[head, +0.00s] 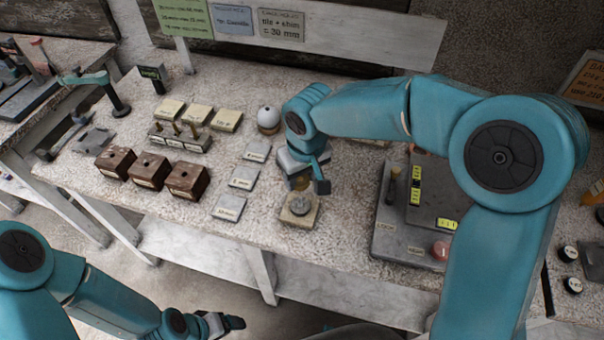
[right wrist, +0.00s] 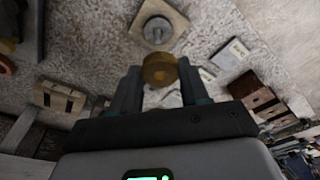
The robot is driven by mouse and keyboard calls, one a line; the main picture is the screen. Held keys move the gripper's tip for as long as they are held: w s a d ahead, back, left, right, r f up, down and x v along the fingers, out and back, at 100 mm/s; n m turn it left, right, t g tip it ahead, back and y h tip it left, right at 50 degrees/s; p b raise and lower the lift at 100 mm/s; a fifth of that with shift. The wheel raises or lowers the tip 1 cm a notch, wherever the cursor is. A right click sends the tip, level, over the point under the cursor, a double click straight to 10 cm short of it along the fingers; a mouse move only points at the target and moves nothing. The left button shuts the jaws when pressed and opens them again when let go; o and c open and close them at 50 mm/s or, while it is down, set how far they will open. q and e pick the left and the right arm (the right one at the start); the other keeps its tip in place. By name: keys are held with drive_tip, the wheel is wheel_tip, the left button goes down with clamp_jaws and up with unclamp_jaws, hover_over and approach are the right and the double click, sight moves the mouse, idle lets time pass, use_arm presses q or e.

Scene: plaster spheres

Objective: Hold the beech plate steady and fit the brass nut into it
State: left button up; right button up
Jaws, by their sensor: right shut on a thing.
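My right gripper (head: 307,183) is shut on the brass nut (right wrist: 160,69), a round gold-brown piece held between the fingertips in the right wrist view. In the head view the nut (head: 302,183) is partly hidden by the gripper. A pale square plate, which I take as the beech plate (head: 287,218), lies on the bench just below the nut. A grey round piece sits at its middle. The plate also shows ahead of the fingers in the right wrist view (right wrist: 178,22), apart from the nut. My left gripper (head: 226,324) is low at the bottom, away from the plate; its finger gap is unclear.
Grey tiles (head: 243,177) lie left of the plate, with dark wooden blocks (head: 148,170) and a rack of brass pins (head: 180,138) farther left. A white ball (head: 268,118) stands behind. A grey fixture (head: 392,245) with a pink ball (head: 440,250) is at right.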

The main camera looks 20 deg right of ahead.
sight(301, 189)
drive_tip(key=shift+f, duration=0.1)
drive_tip(key=shift+d+f+b, duration=0.15)
drive_tip(key=shift+f+b, duration=0.25)
drive_tip(key=shift+b, duration=0.15)
wheel_tip(301, 189, down, 4)
drive_tip(key=b, duration=0.3)
